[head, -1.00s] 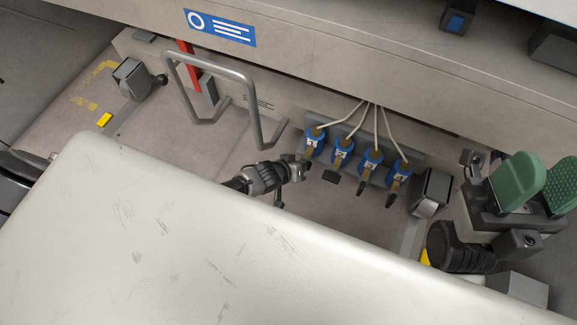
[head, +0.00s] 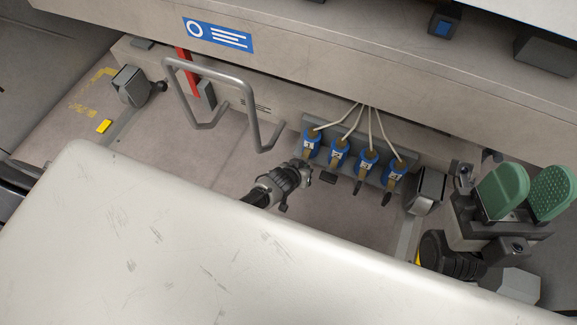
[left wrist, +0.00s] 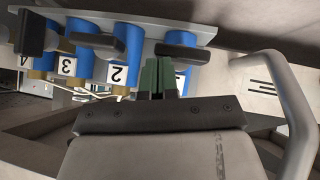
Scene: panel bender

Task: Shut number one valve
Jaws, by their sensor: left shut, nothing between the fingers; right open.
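The number one valve (head: 311,142) is the leftmost of the blue valves on a grey bracket under the machine. In the head view my left gripper (head: 303,166) is just below it and hides its lever. In the left wrist view the blue body of valve one (left wrist: 186,82) is partly behind the green fingers of my left gripper (left wrist: 158,76). These fingers are together and empty. The dark lever of valve one (left wrist: 182,50) lies crosswise just beyond the fingertips; I cannot tell whether they touch. My right gripper (head: 526,192) is open at the right, its green fingers apart, away from the valves.
Valves two (head: 337,154), three (head: 364,163) and four (head: 393,175) stand to the right, close together, with pale hoses above. A grey tubular handle (head: 256,105) stands left of valve one. A large pale panel (head: 150,235) fills the foreground below the left arm.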

